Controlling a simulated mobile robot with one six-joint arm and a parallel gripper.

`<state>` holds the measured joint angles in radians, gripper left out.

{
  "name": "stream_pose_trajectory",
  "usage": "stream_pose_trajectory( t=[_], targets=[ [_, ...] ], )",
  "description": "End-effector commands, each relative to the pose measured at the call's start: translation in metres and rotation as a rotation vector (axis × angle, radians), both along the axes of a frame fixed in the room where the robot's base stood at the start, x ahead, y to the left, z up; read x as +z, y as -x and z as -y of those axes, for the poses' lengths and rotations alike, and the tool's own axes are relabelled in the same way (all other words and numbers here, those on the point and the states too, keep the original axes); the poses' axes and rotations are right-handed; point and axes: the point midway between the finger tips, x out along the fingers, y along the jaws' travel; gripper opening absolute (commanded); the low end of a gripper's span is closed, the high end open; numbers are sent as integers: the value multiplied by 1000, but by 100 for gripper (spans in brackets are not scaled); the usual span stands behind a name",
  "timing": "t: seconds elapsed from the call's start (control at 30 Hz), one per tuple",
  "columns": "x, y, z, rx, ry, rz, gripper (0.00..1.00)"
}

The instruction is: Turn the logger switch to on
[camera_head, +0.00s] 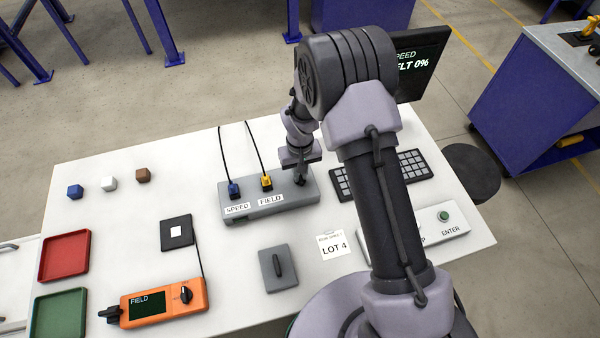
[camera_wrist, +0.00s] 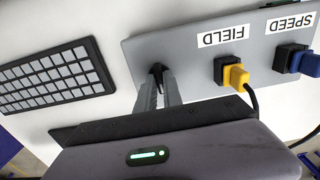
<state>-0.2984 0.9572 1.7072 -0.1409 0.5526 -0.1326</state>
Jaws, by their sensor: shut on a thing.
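The grey logger box (camera_head: 290,199) lies on the white table, with sockets labelled SPEED and FIELD. It also fills the upper right of the wrist view (camera_wrist: 190,50). My gripper (camera_head: 301,181) is over the right end of the box. In the wrist view my gripper's fingertips (camera_wrist: 160,75) are shut on a small dark switch lever (camera_wrist: 157,68) on the box face. Most of the switch is hidden by the fingers, and I see no on or off marking, so its position cannot be told.
A blue plug (camera_head: 233,189) and a yellow plug (camera_head: 267,182) with black cables stand left of my gripper. A keyboard (camera_head: 415,165) lies to the right. An orange FIELD meter (camera_head: 165,302) and a grey plate with a handle (camera_head: 278,268) are in front.

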Motion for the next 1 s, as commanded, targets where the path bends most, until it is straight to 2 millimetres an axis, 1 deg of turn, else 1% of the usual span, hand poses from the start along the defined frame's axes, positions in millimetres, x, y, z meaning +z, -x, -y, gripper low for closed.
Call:
stream_pose_trajectory(
  t=[0.17, 0.37, 1.0],
  targets=[
    [0, 0, 0, 53, 0, 0, 0],
    [0, 0, 0, 192, 0, -1, 0],
    [0, 0, 0, 798, 1, -1, 0]
  ],
)
